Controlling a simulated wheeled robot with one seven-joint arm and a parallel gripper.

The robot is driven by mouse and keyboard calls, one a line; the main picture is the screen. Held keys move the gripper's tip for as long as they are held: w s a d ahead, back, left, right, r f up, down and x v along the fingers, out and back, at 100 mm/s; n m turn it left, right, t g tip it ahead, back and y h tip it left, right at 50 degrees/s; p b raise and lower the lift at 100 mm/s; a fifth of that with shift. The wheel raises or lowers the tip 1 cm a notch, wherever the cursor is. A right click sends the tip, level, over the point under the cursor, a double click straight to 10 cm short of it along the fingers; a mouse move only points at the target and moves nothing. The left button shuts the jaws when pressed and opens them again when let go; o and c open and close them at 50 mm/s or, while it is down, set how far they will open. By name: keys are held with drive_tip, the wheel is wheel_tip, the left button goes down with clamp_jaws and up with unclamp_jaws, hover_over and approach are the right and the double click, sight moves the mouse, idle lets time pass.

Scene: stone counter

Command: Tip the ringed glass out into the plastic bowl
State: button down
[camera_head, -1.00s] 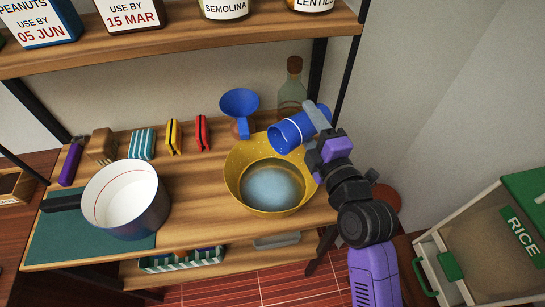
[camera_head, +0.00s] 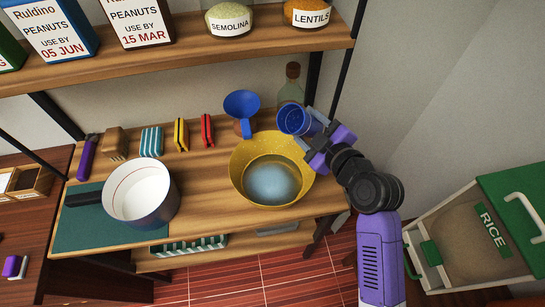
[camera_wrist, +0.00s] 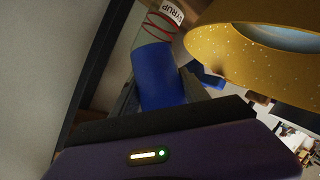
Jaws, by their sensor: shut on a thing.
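The blue glass (camera_head: 303,124), with a pale ring, is held by my gripper (camera_head: 316,135) above the back right rim of the yellow speckled bowl (camera_head: 244,181). The glass is tilted, its mouth toward the left and the camera; its inside looks dark blue and I cannot tell whether anything is in it. Pale bluish liquid (camera_head: 270,182) lies in the bowl. In the wrist view the blue glass (camera_wrist: 158,78) sits between the fingers, with the bowl (camera_wrist: 240,50) at upper right. My gripper is shut on the glass.
A blue funnel (camera_head: 241,103) and a corked bottle (camera_head: 290,86) stand behind the bowl. A white pot (camera_head: 142,198) stands left on a green mat (camera_head: 80,228). Colored packets line the back. A shelf (camera_head: 200,56) with jars overhangs. A rice bin (camera_head: 455,215) is at right.

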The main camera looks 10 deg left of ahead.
drive_tip(key=shift+r+m+p, duration=0.3)
drive_tip(key=shift+r+p, duration=0.15)
drive_tip(key=shift+r, duration=0.3)
drive_tip(key=shift+w+d+r+m+g+p, duration=0.2)
drive_tip(key=shift+w+d+m+g+p, duration=0.1)
drive_tip(key=shift+m+g, duration=0.15)
drive_tip(key=shift+w+d+f+m+g+y+b, duration=0.15)
drive_tip(key=shift+f+m+g+y+b, duration=0.2)
drive_tip(key=shift+f+m, duration=0.3)
drive_tip(key=shift+w+r+m+g+y+p, duration=0.1)
drive_tip(key=shift+r+m+g+y+p, duration=0.2)
drive_tip(key=shift+m+p, duration=0.4)
drive_tip(key=shift+d+f+m+g+y, duration=0.15)
drive_tip(key=shift+f+m+g+y, duration=0.4)
drive_tip(key=shift+m, duration=0.25)
